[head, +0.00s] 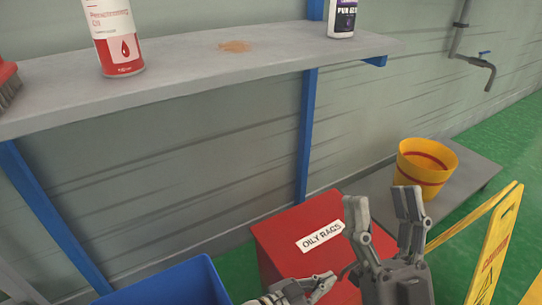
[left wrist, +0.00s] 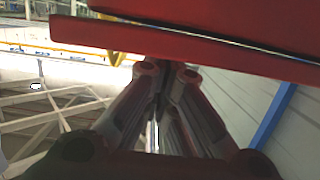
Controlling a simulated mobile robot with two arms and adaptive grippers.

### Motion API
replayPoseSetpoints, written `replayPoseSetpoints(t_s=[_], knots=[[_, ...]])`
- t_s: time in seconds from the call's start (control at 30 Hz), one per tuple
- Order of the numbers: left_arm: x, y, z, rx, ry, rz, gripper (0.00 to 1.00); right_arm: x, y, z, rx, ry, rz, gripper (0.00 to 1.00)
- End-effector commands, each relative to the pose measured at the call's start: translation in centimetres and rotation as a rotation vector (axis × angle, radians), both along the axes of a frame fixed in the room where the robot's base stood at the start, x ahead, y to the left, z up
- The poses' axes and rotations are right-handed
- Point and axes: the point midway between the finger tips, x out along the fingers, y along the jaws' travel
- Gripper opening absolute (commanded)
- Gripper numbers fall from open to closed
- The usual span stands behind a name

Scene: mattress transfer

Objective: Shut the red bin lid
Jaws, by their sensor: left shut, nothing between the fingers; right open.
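The red bin (head: 285,230) stands low in the middle of the head view, with a white "OILY RAGS" label on its red lid (head: 318,215). How far the lid is open cannot be told. My left gripper (head: 328,282) is shut and empty at the bin's near side, partly cut off by the bottom edge. In the left wrist view, its closed fingertips (left wrist: 166,70) point up close under a red edge (left wrist: 180,40); contact is unclear. My right gripper (head: 383,200) is open and empty, right of the label.
A blue bin (head: 175,285) stands left of the red one. A grey shelf (head: 190,72) with bottles and a brush hangs above. A yellow bucket (head: 424,168) sits on a grey platform (head: 482,175) at right, behind a yellow floor sign (head: 492,250). Green floor shows at far right.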

Motion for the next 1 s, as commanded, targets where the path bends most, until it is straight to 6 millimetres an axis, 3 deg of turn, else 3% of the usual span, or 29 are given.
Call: replayPoseSetpoints(t_s=[0.77, 1.0], knots=[[-0.1, 0.2, -0.7, 0.016, 0.008, 0.0, 0.0, 0.1, 0.0, 0.0, -0.002, 0.007, 0.0, 0.59], [0.0, 0.1, 0.2, 0.014, 0.007, 0.001, 0.0, 2.3, 0.3, -2.2, -0.052, 0.176, -0.01, 0.59]])
